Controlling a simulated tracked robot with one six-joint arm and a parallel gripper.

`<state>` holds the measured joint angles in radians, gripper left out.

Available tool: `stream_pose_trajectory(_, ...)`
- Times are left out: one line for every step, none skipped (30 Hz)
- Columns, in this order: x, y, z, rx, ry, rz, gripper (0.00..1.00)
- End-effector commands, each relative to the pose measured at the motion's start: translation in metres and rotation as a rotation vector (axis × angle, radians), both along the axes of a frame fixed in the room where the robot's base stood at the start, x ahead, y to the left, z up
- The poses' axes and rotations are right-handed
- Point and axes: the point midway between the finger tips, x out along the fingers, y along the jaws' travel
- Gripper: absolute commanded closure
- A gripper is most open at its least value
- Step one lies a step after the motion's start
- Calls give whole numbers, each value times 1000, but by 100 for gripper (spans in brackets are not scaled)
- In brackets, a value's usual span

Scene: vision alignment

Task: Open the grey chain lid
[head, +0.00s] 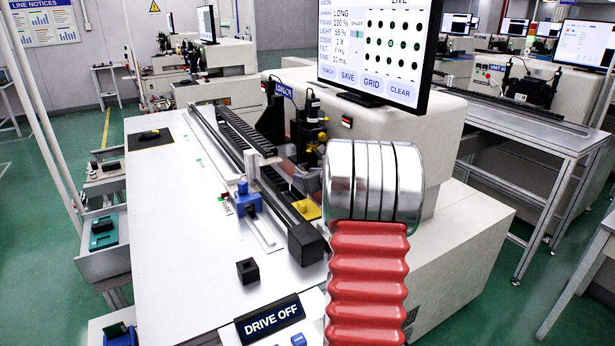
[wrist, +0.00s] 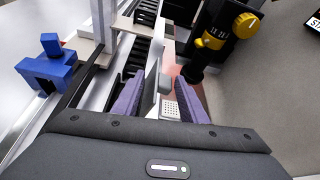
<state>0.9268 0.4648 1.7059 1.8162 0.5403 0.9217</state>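My gripper (wrist: 160,92) shows in the wrist view with its two purple fingers spread apart. Between the fingertips is a small grey block on a light grey upright plate (wrist: 151,88), which looks like the grey chain lid. I cannot tell whether a finger touches it. A white dotted plate (wrist: 171,109) lies just right of it. The black chain (wrist: 143,45) runs away beyond the fingers. In the head view the black chain (head: 245,132) runs along the machine. My silver and red arm fills the right foreground there, and the gripper and lid are not clearly seen.
A blue clamp (head: 247,198) stands on the rail left of the chain, and a yellow block (head: 307,209) sits near its front end. A black camera column with a yellow knob (wrist: 246,24) stands close right of my fingers. The white tabletop (head: 175,230) is mostly clear.

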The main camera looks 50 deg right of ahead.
Motion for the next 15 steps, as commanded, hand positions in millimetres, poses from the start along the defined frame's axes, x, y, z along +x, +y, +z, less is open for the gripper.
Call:
stream_pose_trajectory(-1, 0, 1, 0, 0, 0, 61)
stream_pose_trajectory(-1, 1, 1, 0, -1, 0, 61)
stream_pose_trajectory(-3, 1, 2, 0, -1, 0, 61)
stream_pose_trajectory(-4, 2, 3, 0, -1, 0, 61)
stream_pose_trajectory(-6, 2, 3, 0, -1, 0, 61)
stream_pose_trajectory(-9, 3, 5, 0, -1, 0, 61)
stream_pose_trajectory(-11, 4, 6, 0, -1, 0, 61)
stream_pose_trajectory(-14, 5, 7, -1, -1, -1, 61)
stream_pose_trajectory(-18, 6, 9, -1, -1, -1, 61)
stream_pose_trajectory(-22, 7, 10, -1, -1, -2, 61)
stream_pose_trajectory(-25, 9, 12, -1, -1, -2, 61)
stream_pose_trajectory(-30, 11, 14, -1, -1, -2, 61)
stream_pose_trajectory(-34, 12, 16, -2, -1, 0, 61)
stream_pose_trajectory(-37, 14, 17, -2, -1, 0, 61)
stream_pose_trajectory(-43, 16, 19, -2, -1, 0, 61)
